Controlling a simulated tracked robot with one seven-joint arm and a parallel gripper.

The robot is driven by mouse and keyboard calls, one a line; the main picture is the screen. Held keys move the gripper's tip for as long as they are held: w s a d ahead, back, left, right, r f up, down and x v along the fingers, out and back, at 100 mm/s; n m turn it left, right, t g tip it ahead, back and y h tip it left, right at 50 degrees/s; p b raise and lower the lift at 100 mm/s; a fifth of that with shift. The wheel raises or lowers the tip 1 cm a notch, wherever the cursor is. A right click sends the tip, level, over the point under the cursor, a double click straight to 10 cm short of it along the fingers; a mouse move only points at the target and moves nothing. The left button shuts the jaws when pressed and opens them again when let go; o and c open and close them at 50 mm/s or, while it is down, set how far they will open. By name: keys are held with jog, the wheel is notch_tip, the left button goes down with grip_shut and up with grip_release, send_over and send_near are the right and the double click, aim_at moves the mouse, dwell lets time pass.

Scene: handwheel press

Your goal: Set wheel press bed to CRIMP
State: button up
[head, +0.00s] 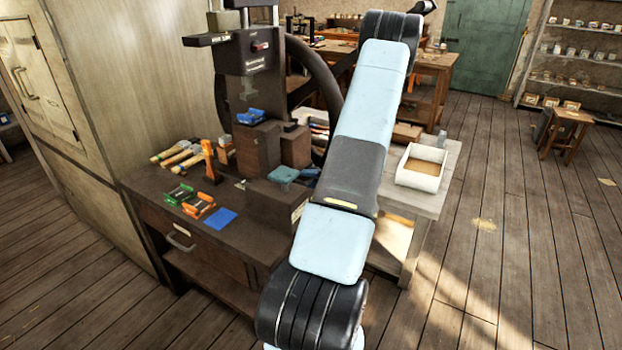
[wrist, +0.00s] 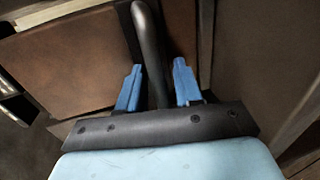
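The dark wheel press (head: 250,70) stands on a brown bench at left centre in the head view. Its large handwheel (head: 325,75) is behind the column, partly hidden by my arm. A small red mark (head: 261,47) shows on the press head; labels are too small to read. Blue pieces (head: 250,117) sit on a brown block at the press. In the wrist view, my gripper (wrist: 158,66) has its two blue fingers apart, with a dark curved bar (wrist: 148,30) between them. The bar looks like part of the wheel, nearer the left finger, with a gap at the right finger.
The bench (head: 150,190) holds hammers (head: 180,154), green and orange tools (head: 198,205) and a blue square (head: 220,218). A white tray (head: 421,167) stands on a side table at right. A tall cabinet (head: 125,100) stands at left.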

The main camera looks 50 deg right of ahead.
jog(key=v, duration=1.3)
jog(key=shift+s, duration=0.35)
